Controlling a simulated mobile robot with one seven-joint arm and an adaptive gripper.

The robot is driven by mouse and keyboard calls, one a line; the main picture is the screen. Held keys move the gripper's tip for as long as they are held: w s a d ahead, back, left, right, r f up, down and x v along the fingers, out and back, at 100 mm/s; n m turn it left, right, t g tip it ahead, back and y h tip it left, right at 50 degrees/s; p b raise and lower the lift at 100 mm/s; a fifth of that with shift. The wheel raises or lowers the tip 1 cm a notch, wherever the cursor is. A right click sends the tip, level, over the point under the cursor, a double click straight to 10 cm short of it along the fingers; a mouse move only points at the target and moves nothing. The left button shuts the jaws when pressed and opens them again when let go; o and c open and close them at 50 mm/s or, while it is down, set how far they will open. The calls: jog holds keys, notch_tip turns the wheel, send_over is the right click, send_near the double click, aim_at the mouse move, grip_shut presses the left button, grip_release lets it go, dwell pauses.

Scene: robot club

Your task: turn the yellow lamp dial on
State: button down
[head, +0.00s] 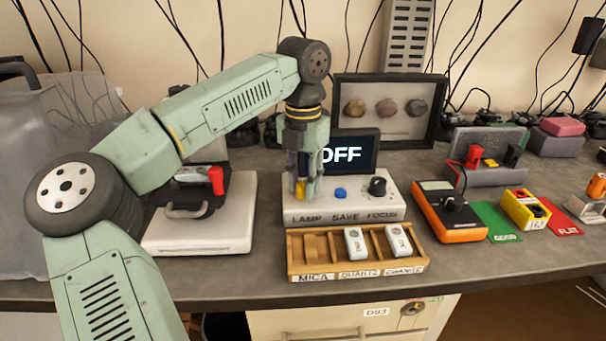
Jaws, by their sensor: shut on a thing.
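The yellow lamp dial (301,189) is at the left end of a white control box (345,214) labelled LAMP, SAVE, FOCUS. My gripper (302,192) points down over the LAMP end and is shut on the dial, hiding much of it. The dial's turn angle cannot be made out. A dark screen (357,154) behind the box reads what looks like OFF, its first letter partly covered by my gripper. A blue button (340,194) and a black knob (378,186) sit to the right on the same box.
A wooden tray (358,270) with labelled slots and two pale pieces stands directly in front of the box. A white-based device (200,236) is on the left. An orange meter (447,212) is on the right. A framed rock display (390,137) stands behind.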

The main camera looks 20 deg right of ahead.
aim_at(303, 183)
jog(key=m+p, duration=0.1)
jog(key=m, duration=0.4)
jog(key=shift+r+m+p, duration=0.1)
jog(key=shift+m+p, duration=0.2)
jog(key=shift+p, duration=0.05)
jog(key=m+p, duration=0.1)
jog(key=m, duration=0.4)
jog(key=shift+m, duration=0.3)
jog(key=c, duration=1.3)
grip_release()
notch_tip(303, 183, up, 12)
jog(key=shift+f, duration=0.1)
